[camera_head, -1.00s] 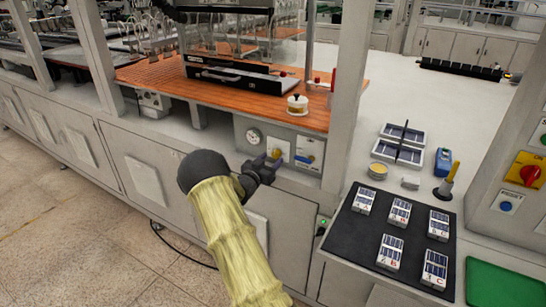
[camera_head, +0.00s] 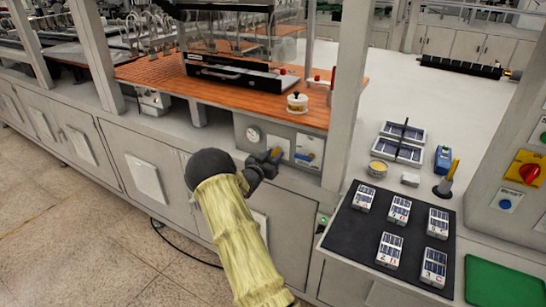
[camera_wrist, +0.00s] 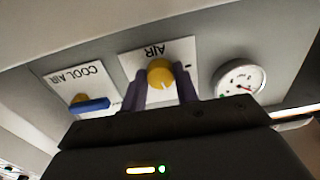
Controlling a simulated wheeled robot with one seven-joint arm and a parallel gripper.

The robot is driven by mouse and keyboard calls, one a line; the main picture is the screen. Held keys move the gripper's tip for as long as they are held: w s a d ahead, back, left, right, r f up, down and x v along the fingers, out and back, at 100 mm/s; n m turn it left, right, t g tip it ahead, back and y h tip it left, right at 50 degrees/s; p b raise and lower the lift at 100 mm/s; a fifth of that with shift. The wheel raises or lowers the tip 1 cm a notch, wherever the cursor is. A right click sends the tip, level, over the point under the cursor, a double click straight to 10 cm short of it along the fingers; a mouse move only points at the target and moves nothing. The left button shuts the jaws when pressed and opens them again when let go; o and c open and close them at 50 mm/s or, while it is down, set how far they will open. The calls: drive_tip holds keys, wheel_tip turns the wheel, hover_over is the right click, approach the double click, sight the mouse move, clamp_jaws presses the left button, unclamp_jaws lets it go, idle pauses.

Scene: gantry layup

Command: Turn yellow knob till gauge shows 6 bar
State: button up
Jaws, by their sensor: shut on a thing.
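The yellow knob (camera_wrist: 161,73) sits on a white plate marked AIR (camera_wrist: 155,50) in the wrist view. My gripper (camera_wrist: 160,82) has its two dark fingers on either side of the knob and is shut on it. In the head view my gripper (camera_head: 268,160) reaches to the grey panel, and the knob shows at its tips (camera_head: 276,153). The round gauge (camera_wrist: 240,80) is right of the knob in the wrist view and left of it in the head view (camera_head: 253,135). Its pointer is visible, but the scale is too small to read.
A COOL AIR plate (camera_wrist: 88,85) with a blue lever (camera_wrist: 92,105) is beside the knob. Above the panel is an orange perforated bench top (camera_head: 160,75) with a white lidded pot (camera_head: 297,103). A dark mat (camera_head: 345,235) with several labelled packs lies on the right.

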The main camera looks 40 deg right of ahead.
drive_tip(key=shift+f+m+b, duration=0.1)
drive_tip(key=shift+m+b, duration=0.2)
drive_tip(key=shift+b, duration=0.15)
drive_tip(key=m+b, duration=0.1)
drive_tip(key=b, duration=0.1)
drive_tip(key=m+b, duration=0.1)
drive_tip(key=b, duration=0.1)
drive_tip(key=m+b, duration=0.2)
drive_tip(key=shift+f, duration=0.25)
drive_tip(key=m+b, duration=0.3)
drive_tip(key=b, duration=0.2)
drive_tip(key=shift+m, duration=0.4)
drive_tip(key=m+b, duration=0.3)
drive_tip(key=b, duration=0.2)
drive_tip(key=shift+m, duration=0.3)
drive_tip(key=m+b, duration=0.6)
drive_tip(key=b, duration=0.2)
drive_tip(key=m+b, duration=0.3)
drive_tip(key=shift+r+m+b, duration=0.15)
drive_tip(key=shift+m+b, duration=0.2)
drive_tip(key=shift+m, duration=0.05)
drive_tip(key=shift+r+m+b, duration=0.15)
drive_tip(key=shift+m+b, duration=0.75)
drive_tip(key=shift+m, duration=0.1)
